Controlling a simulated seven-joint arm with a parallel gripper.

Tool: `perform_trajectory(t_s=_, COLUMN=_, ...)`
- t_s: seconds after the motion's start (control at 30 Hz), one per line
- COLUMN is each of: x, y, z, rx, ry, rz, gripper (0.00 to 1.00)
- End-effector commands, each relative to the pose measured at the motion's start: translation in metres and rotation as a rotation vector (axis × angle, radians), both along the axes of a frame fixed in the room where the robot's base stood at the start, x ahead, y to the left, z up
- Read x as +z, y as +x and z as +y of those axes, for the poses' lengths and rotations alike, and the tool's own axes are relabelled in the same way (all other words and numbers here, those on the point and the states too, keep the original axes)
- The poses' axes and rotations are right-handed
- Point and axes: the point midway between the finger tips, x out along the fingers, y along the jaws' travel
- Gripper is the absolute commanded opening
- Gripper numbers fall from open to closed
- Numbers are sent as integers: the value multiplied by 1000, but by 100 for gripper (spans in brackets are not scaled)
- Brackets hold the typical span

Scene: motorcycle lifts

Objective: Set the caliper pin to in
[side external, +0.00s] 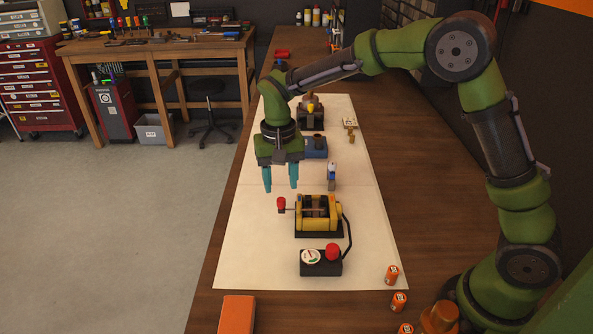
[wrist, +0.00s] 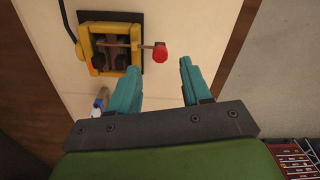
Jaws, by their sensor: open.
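The yellow caliper (side external: 340,214) stands on a dark base on the white mat (side external: 240,262). Its pin has a red knob (side external: 281,204) on a thin rod that sticks out of the caliper's left side. In the wrist view the knob (wrist: 160,53) is to the right of the yellow caliper frame (wrist: 135,68), with a length of rod showing between them. My gripper (side external: 281,187) is open and empty, with teal fingers pointing down. In the wrist view the knob appears just beyond the gap between the fingertips (wrist: 163,67). I see no contact with it.
A dark control box (side external: 313,270) with a dial and a red button stands in front of the caliper, joined by a black cable. A small white-and-blue bottle (side external: 332,173) and a blue block (side external: 315,147) stand behind. Orange cans (side external: 392,275) are at the front right.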

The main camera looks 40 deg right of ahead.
Motion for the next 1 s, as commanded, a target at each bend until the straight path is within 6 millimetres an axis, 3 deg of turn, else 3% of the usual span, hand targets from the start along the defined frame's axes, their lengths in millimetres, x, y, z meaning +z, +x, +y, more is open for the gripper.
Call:
perform_trajectory(t_s=0.1, x=-22, y=-1, z=0, rx=0, ry=0, rz=4, gripper=48)
perform_trajectory(t_s=0.3, x=-43, y=0, z=0, rx=0, ry=1, rz=1, gripper=48)
perform_trajectory(t_s=0.67, x=-46, y=0, z=0, rx=0, ry=1, rz=-1, gripper=48)
perform_trajectory(t_s=0.9, x=-46, y=0, z=0, rx=0, ry=1, rz=-1, gripper=11)
perform_trajectory(t_s=1.0, x=-46, y=0, z=0, rx=0, ry=1, rz=-1, gripper=0)
